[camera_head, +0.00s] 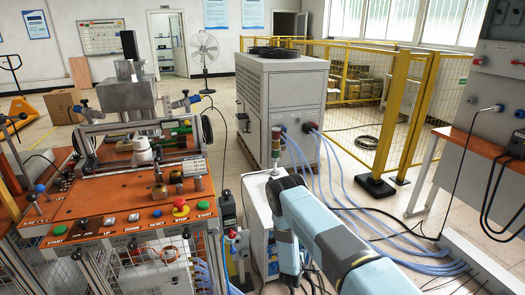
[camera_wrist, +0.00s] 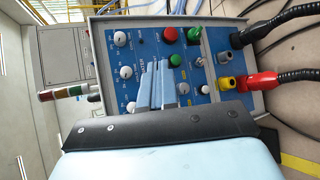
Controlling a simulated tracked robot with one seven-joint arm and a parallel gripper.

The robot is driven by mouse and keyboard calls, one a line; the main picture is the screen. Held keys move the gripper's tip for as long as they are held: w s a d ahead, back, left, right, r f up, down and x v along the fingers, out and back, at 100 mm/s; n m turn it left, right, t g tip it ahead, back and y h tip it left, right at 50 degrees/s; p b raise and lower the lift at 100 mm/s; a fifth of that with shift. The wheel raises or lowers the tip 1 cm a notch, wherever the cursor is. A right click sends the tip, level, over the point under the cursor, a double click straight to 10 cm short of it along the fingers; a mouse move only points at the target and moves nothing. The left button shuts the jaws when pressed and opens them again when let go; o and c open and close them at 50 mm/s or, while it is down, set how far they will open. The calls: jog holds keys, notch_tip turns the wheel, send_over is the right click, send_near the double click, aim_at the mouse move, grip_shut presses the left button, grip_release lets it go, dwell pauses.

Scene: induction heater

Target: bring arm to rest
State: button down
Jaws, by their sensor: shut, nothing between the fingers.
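My arm (camera_head: 330,235) reaches in from the lower right in the head view and bends downward in front of a white cabinet. My gripper (camera_wrist: 158,82) shows in the wrist view, with its blue-grey fingers together and nothing between them. The fingers appear in front of a blue control panel (camera_wrist: 140,55) with knobs and red and green buttons. I cannot tell whether they touch it. In the head view, my arm hides the gripper's fingertips.
The white cabinet (camera_head: 257,215) carries a signal tower (camera_head: 276,150). An orange workbench (camera_head: 95,200) stands left, and a large chiller (camera_head: 285,95) behind. Blue hoses (camera_head: 350,205) cross the floor. A grey box (camera_head: 495,90) stands right.

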jog(key=w+a+r+m+g+y, duration=0.1)
jog(key=w+r+m, duration=0.15)
jog(key=r, duration=0.65)
jog(key=w+a+r+m+y, duration=0.1)
jog(key=w+r, duration=0.3)
jog(key=r, duration=0.4)
jog(key=w+a+r+m+g+y, duration=0.1)
jog(key=w+a+r+m, duration=0.15)
jog(key=r, duration=0.65)
jog(key=s+d+r+m+g+y, duration=0.1)
jog(key=s+r+y, duration=0.15)
jog(key=r, duration=1.15)
jog(key=s+r+m+y, duration=0.1)
jog(key=s+r+m, duration=0.15)
jog(key=r, duration=1.05)
jog(key=s+d+r+m+g, duration=0.2)
jog(key=s+d+r, duration=0.1)
jog(key=s+r, duration=1.65)
jog(key=s+d+r+m+g, duration=0.1)
jog(key=s+d+m, duration=0.1)
jog(key=s, duration=1.2)
jog(key=s+d+r+m+g, duration=0.1)
jog(key=s+d+m, duration=0.1)
jog(key=s, duration=1.2)
jog(key=shift+s+d+r+h, duration=0.15)
jog(key=shift+s+r+h, duration=0.05)
jog(key=shift+h, duration=0.15)
